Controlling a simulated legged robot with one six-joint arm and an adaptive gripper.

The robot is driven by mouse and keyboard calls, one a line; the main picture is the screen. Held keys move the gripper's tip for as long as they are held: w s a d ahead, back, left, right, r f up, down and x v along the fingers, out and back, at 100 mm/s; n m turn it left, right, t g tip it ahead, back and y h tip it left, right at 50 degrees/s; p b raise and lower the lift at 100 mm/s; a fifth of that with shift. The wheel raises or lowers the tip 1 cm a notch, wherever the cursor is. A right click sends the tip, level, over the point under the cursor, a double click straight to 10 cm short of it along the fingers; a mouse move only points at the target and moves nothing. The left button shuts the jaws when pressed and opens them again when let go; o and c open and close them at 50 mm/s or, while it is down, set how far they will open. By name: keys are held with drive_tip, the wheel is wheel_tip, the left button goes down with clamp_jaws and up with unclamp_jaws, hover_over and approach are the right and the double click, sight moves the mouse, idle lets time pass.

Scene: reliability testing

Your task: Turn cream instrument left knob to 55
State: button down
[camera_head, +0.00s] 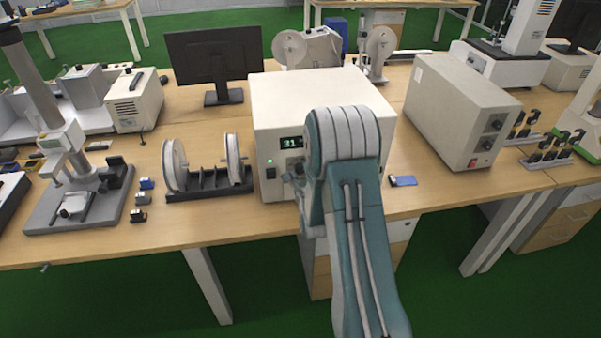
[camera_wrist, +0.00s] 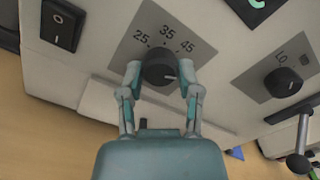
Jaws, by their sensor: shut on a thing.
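The cream instrument (camera_head: 270,100) stands on the bench behind my arm, and its green display (camera_head: 291,142) reads about 31. In the wrist view, its dark left knob (camera_wrist: 158,66) sits on a grey plate marked 25, 35 and 45. A pale mark on the knob points right, slightly downward. My gripper (camera_wrist: 160,76) is shut on this knob, one finger at each side. The fingers hide the lower part of the dial. In the head view, my arm hides the knobs and most of the gripper.
A second knob (camera_wrist: 283,82), marked Lo, is to the right, and a black rocker switch (camera_wrist: 62,24) is at upper left. A reel stand (camera_head: 210,182) stands left of the instrument. A blue item (camera_head: 403,181) and another cream box (camera_head: 462,108) are to the right.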

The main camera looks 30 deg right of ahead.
drive_tip(key=shift+s+f+m, duration=0.15)
drive_tip(key=shift+f+m, duration=0.2)
drive_tip(key=shift+m, duration=0.15)
drive_tip(key=shift+c, duration=1.5)
unclamp_jaws()
drive_tip(key=shift+r, duration=0.1)
drive_tip(key=shift+r, duration=0.1)
drive_tip(key=v, duration=1.1)
drive_tip(key=shift+s, duration=0.3)
drive_tip(key=shift+a, duration=0.15)
